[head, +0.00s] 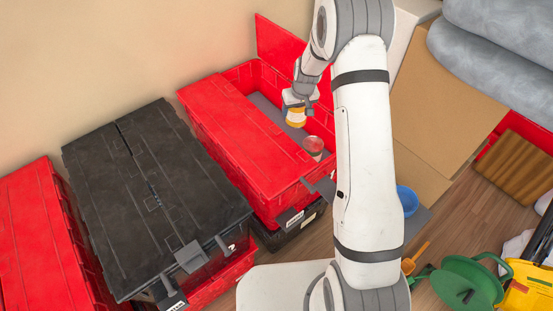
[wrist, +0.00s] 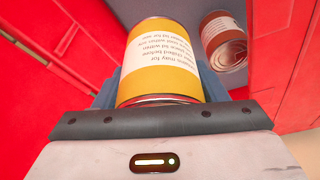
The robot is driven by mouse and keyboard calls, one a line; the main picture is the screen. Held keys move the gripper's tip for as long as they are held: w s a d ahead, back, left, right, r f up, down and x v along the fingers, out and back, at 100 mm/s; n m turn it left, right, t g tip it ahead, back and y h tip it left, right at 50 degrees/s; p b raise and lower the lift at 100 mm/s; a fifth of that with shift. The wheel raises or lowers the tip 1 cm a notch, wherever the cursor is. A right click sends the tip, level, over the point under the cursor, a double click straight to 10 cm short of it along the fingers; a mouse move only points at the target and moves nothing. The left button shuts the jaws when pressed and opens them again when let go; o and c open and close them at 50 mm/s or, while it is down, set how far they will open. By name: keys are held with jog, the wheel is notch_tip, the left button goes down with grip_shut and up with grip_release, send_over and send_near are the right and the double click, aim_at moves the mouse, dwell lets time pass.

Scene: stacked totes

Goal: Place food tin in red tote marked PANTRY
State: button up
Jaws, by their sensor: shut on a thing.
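The food tin (wrist: 160,65) is yellow-orange with a white printed label. My gripper (wrist: 150,98) is shut on it, and in the head view the tin (head: 296,116) hangs from my gripper (head: 298,101) over the open part of the red tote (head: 225,127). One half of the tote's lid is closed and the other stands open. A second, red-brown tin with a white label (wrist: 223,42) is inside the tote on its grey floor; it also shows in the head view (head: 313,146). The gap under the held tin is hard to judge. The tote's label is too small to read.
A closed black tote (head: 150,190) stands left of the red tote, with another red tote (head: 40,240) beyond it. The raised lid flap (head: 278,45) stands at the back. Cardboard boxes (head: 430,130) and a blue bowl (head: 407,200) are to the right.

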notch_tip(320, 180, down, 13)
jog(key=shift+w+r+b, duration=0.1)
jog(key=shift+r+b, duration=0.05)
jog(key=shift+b, duration=0.9)
jog(key=shift+f, duration=0.2)
jog(key=o, duration=1.3)
jog(key=shift+r, duration=0.15)
